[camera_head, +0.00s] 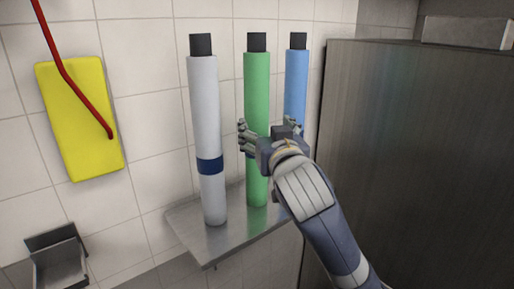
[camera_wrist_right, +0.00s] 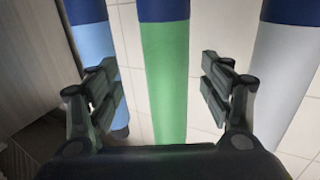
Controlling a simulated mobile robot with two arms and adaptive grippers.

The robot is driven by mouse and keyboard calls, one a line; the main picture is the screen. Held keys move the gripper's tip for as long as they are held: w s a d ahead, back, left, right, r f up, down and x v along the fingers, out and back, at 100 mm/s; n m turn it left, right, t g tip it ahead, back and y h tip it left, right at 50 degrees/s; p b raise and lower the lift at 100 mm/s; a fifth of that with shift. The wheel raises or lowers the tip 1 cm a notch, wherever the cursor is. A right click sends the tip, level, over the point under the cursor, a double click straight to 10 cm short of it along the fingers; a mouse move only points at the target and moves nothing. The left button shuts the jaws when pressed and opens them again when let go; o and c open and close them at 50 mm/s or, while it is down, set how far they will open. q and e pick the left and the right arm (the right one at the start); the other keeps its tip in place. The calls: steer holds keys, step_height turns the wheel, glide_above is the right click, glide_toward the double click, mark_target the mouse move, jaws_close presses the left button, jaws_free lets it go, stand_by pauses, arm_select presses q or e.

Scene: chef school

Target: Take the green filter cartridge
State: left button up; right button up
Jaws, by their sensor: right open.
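The green filter cartridge (camera_head: 257,88) stands upright on a metal shelf (camera_head: 209,246), between a white cartridge (camera_head: 206,112) on its left and a blue cartridge (camera_head: 296,85) on its right. My right gripper (camera_head: 268,128) is open in front of the green cartridge at about mid-height. In the right wrist view the green cartridge (camera_wrist_right: 164,80) lies between the two spread fingers of the right gripper (camera_wrist_right: 165,88), with gaps on both sides. The blue cartridge (camera_wrist_right: 94,42) is partly behind the left finger there, and the white one (camera_wrist_right: 288,75) is beyond the right finger. My left gripper is not in view.
A large dark metal cabinet (camera_head: 415,150) stands close to the right of the shelf. A yellow board (camera_head: 75,130) with a red rod (camera_head: 68,75) in front is at the left. A small metal holder (camera_head: 58,262) is at lower left. White tiled wall is behind.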

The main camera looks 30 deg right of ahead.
mark_target(259, 126)
steer(key=shift+w+d+f, duration=0.15)
steer(key=shift+w+d, duration=0.1)
steer(key=shift+w, duration=0.45)
steer(key=p+x, duration=0.3)
steer(key=x, duration=0.1)
steer(key=shift+w+a, duration=0.25)
steer(key=shift+a, duration=0.05)
steer(key=shift+w+d+f, duration=0.2)
steer(key=shift+w+f, duration=0.05)
steer(key=shift+w, duration=0.2)
steer(key=c, duration=1.7)
steer(key=shift+r, duration=0.2)
jaws_close()
